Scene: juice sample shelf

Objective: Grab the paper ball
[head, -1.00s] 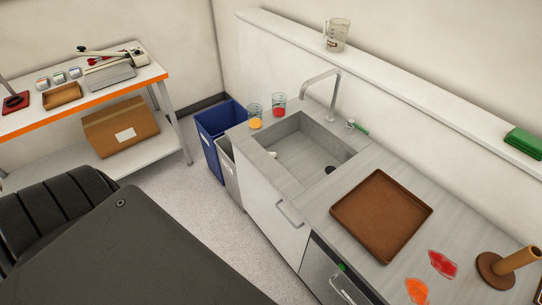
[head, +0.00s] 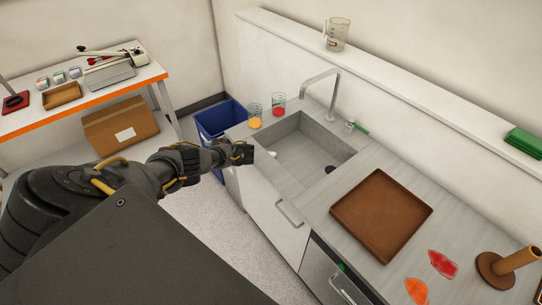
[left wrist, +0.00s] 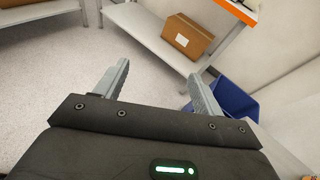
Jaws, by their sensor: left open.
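A small pale thing (head: 272,154) lies at the left end of the grey sink (head: 320,150) in the head view; it may be the paper ball, but it is too small to tell. My left gripper (head: 247,153) is just left of it, near the sink's left rim and above the counter's end. In the left wrist view, my left gripper (left wrist: 160,85) is open, with its two fingers apart and only floor and shelf seen between them. No paper ball shows in the left wrist view. My right gripper is in neither view.
A blue bin (head: 218,118) stands beside the counter's left end, partly behind my arm. Two beakers, with yellow (head: 255,122) and red (head: 279,111) contents, stand behind the sink, near the tap (head: 334,92). A brown tray (head: 381,215) lies on the right counter.

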